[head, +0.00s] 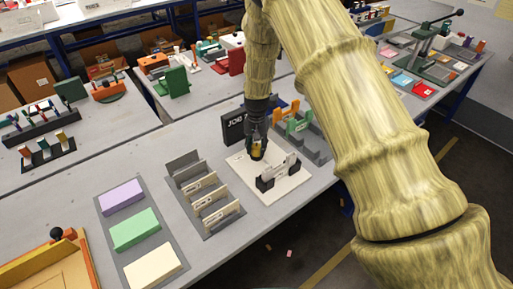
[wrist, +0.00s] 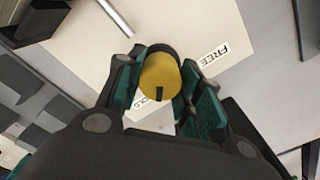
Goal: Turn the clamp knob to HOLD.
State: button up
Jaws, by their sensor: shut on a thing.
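The clamp knob (wrist: 160,74) is a yellow cylinder with a black base. It stands on the cream plotter board between my fingers in the wrist view. A dark mark on its top points toward the bottom of that picture. My gripper (wrist: 162,88) is shut on the knob, one green-padded finger on each side. The FREE label (wrist: 213,55) lies to the right of the knob. Another label (wrist: 140,103), below the knob, is mostly hidden by a finger and cannot be fully read. In the head view, my gripper (head: 257,148) points down over the pale plotter board (head: 296,190).
A black bracket-like part (head: 265,184) stands on the board close to my gripper. A grey rack with upright plates (head: 213,205) is to the left. A dark lettered sign (head: 234,127) stands behind, and a tray with orange and green parts (head: 300,125) is at the right.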

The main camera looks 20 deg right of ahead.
aim_at(257, 146)
jog(key=shift+m, duration=0.3)
jog(key=shift+w, duration=0.1)
jog(key=o, duration=1)
jog(key=shift+o, duration=0.2)
jog(key=shift+r, duration=0.15)
notch_tip(257, 146, up, 12)
